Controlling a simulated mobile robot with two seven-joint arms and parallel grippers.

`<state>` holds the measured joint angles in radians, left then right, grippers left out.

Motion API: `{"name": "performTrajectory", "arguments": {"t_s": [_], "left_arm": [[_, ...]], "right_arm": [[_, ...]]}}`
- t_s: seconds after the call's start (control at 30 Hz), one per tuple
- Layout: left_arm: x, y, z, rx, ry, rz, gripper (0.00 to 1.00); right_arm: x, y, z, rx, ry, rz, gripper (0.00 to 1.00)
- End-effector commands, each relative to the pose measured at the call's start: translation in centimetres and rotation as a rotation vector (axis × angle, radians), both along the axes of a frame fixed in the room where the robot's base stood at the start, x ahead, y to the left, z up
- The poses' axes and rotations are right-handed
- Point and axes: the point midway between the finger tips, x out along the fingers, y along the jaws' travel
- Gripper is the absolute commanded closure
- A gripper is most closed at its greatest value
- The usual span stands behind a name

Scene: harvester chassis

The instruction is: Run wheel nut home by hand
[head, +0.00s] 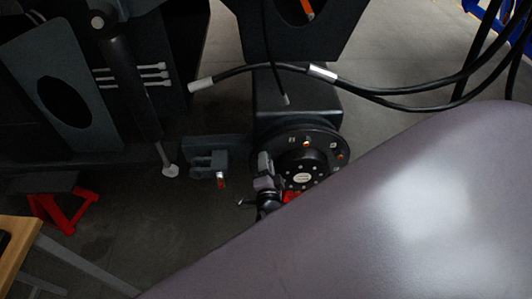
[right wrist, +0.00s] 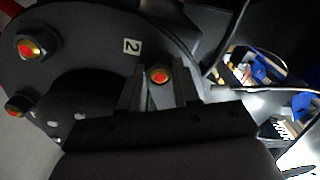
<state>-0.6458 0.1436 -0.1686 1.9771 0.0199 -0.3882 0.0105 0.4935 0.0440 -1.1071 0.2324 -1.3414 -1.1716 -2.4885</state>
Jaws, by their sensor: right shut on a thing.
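The dark round wheel hub (head: 320,178) with a ring of bolts stands right of centre in the head view; its flange (right wrist: 95,30) fills the upper left of the right wrist view. My right gripper (head: 266,166) is at the hub's left edge. In the right wrist view its two fingers stand on either side of a wheel nut (right wrist: 159,75) with an orange-red centre, and it is shut on that nut. Other nuts show on the flange, at upper left (right wrist: 30,47) and far left (right wrist: 16,106). The seating of the held nut is hidden. My left gripper is not in view.
A label "2" (right wrist: 132,46) is beside the held nut. A black hose (head: 400,92) crosses above the hub, and a grey bracket (head: 212,163) sits to its left. A red stand (head: 72,212) and wooden-topped table (head: 18,245) are farther left. A smooth grey surface blocks the lower right.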

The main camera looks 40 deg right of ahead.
Motion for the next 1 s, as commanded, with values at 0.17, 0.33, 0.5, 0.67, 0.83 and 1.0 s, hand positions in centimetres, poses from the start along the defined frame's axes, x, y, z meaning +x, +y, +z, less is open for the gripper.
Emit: {"name": "performTrajectory", "arguments": {"t_s": [0.17, 0.33, 0.5, 0.67, 0.83, 1.0], "left_arm": [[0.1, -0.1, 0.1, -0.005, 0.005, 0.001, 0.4], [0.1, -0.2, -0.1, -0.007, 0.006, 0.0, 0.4], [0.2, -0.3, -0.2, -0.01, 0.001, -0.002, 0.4], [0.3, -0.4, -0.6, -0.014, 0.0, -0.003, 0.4], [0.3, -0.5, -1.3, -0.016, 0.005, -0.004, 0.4], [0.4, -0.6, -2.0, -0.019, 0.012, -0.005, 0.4]], "right_arm": [[0.0, -0.1, -0.1, 0.151, -0.094, 0.0, 1.0], [0.1, -0.1, -0.1, 0.357, -0.219, 0.001, 1.0], [0.1, -0.1, -0.1, 0.561, -0.345, 0.001, 1.0], [0.1, 0.0, -0.2, 0.756, -0.464, 0.002, 1.0], [0.2, 0.0, -0.2, 0.967, -0.593, 0.002, 1.0], [0.2, -0.1, -0.3, 1.181, -0.724, 0.002, 1.0]]}}
